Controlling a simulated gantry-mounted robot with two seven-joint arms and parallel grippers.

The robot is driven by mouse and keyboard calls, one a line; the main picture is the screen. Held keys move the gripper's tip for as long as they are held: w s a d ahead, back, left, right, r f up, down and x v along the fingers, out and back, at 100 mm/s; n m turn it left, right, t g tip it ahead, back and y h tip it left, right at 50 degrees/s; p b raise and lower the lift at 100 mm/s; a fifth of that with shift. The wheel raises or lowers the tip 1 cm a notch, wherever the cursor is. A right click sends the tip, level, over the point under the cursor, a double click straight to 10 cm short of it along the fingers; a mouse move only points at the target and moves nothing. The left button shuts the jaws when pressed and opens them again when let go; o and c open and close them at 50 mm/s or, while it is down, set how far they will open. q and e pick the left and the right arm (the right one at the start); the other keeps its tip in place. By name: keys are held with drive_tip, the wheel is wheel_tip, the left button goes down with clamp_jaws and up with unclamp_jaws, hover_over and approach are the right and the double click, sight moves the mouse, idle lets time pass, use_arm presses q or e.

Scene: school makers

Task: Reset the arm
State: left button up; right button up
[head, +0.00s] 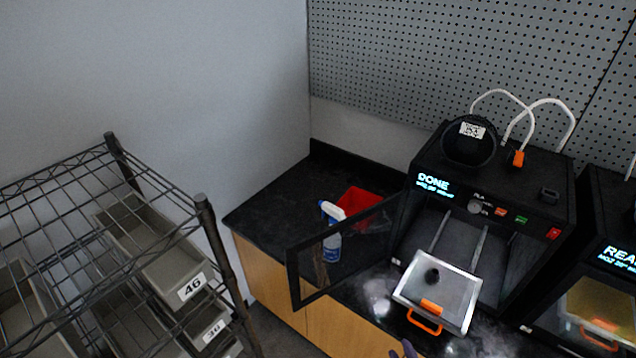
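Only a small tip of my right gripper (404,349) shows, at the bottom edge of the head view. It is in front of the counter, below the orange-handled plate of the open printer. Most of it is cut off by the frame, so I cannot tell whether it is open or shut or holds anything. My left gripper and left arm are not in view.
A black 3D printer (555,205) reads DONE; its glass door (293,275) stands open leftward and its plate (455,300) juts forward. A second printer (600,220) is at right. A spray bottle (333,246) and red bin (358,199) stand behind the door. A wire rack (207,225) holds numbered bins at left.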

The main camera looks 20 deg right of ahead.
drive_tip(key=s+a+r+m+g+y, duration=0.4)
drive_tip(key=s+a+g, duration=0.45)
drive_tip(key=s, duration=0.35)
wheel_tip(320, 180, up, 21)
drive_tip(key=d+p, duration=0.1)
drive_tip(key=p, duration=2)
drive_tip(key=shift+m+g+p, duration=0.3)
drive_tip(key=shift+g+p, duration=0.05)
drive_tip(key=shift+g, duration=0.1)
drive_tip(key=shift+s, duration=0.1)
